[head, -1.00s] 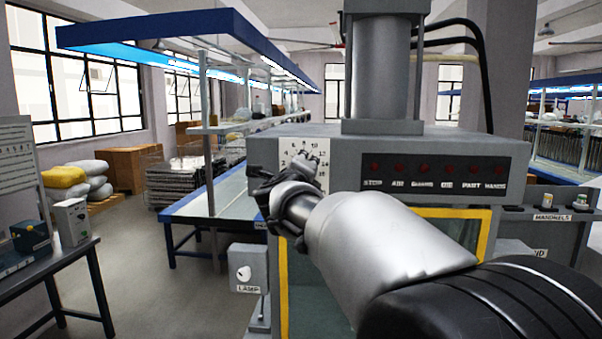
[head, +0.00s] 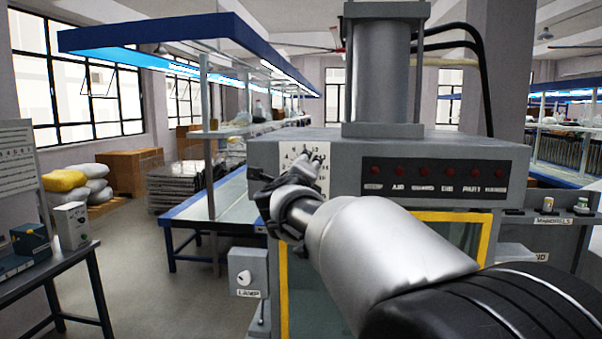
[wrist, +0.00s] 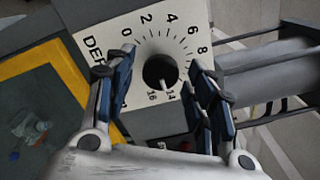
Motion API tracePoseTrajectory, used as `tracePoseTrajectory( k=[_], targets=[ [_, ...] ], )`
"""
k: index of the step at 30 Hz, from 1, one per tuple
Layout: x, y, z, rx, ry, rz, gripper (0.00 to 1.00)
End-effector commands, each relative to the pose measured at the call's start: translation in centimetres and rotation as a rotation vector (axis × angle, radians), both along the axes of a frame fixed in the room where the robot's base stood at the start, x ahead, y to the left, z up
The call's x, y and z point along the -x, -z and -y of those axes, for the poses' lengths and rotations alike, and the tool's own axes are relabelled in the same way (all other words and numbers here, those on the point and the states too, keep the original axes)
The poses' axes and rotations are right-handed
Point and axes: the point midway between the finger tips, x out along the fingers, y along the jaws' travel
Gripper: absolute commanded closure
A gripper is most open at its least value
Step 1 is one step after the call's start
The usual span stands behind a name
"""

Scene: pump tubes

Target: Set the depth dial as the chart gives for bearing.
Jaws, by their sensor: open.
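The depth dial is a dark round knob (wrist: 161,71) on a white plate (wrist: 185,20) with numbers around it; the plate also shows in the head view (head: 290,152), partly behind my gripper. Its white pointer points between 14 and 16 in the wrist view. The plate's lettering is partly hidden by a finger, as are some numbers. My gripper (wrist: 162,62) is open, with one finger on each side of the knob. I cannot tell whether they touch it. In the head view, a grey board (head: 14,170) with rows of marks stands at the left, too small to read.
The grey press (head: 345,146) carries a row of red lamps (head: 421,172) right of the dial. A yellow-framed window (head: 483,238) lies below. A lamp box (head: 247,268) is at lower left of the press. A table with small boxes (head: 70,226) stands far left.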

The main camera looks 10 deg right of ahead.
Motion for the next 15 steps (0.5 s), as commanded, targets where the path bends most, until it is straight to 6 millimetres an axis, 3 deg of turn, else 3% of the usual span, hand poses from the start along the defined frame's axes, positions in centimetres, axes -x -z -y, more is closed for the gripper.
tracePoseTrajectory(
  k=[8,15],
  targets=[
    [1.0,0.0,-0.4,0.000,-0.002,0.000,0.50],
    [5.6,-0.1,-1.9,0.000,-0.004,0.001,0.50]
  ],
)
